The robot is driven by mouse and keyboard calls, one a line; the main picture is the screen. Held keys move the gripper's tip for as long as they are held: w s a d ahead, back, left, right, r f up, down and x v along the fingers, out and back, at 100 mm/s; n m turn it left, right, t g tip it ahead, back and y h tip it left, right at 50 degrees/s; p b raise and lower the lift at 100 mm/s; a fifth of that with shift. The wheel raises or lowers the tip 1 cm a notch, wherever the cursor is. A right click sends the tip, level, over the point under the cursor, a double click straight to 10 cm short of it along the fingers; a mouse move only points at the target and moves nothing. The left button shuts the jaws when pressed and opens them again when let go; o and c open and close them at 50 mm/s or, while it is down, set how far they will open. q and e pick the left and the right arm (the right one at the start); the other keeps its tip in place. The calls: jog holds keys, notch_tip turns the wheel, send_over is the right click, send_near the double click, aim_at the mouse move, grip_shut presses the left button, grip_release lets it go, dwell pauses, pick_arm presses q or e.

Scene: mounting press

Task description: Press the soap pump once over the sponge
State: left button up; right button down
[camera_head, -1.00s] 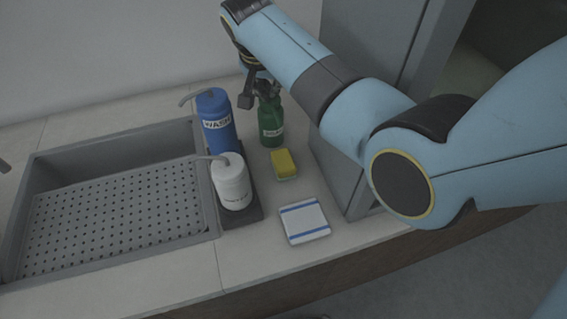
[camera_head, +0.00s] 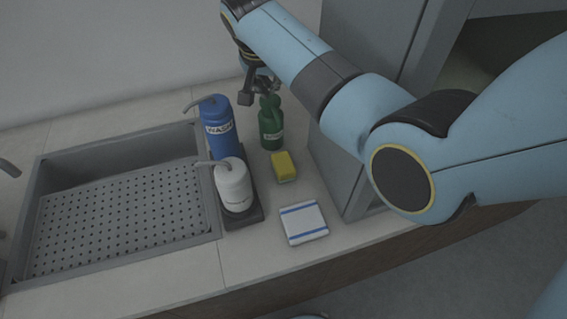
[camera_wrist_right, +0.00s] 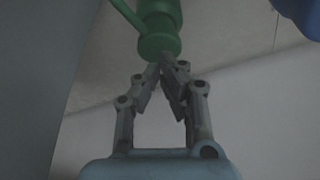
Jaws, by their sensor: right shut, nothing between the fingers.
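A green bottle (camera_head: 270,130) with a green pump head stands at the back right of the counter. Its label is too small to read. A yellow sponge (camera_head: 283,168) lies on the counter in front of it. My right gripper (camera_head: 260,91) is shut and empty at the top of the green bottle. In the right wrist view, the shut fingertips (camera_wrist_right: 162,70) are at the edge of the green pump head (camera_wrist_right: 158,42); I cannot tell whether they touch it. My left gripper is not in view.
A blue bottle (camera_head: 220,134) marked WASH and a white pump bottle (camera_head: 233,190) stand on a dark tray (camera_head: 245,219) beside the sink (camera_head: 120,200). A white cloth with blue stripes (camera_head: 303,223) lies in front. A grey cabinet (camera_head: 350,175) stands close on the right.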

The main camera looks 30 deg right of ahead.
notch_tip(320, 180, up, 6)
dwell(0.8)
dwell(0.4)
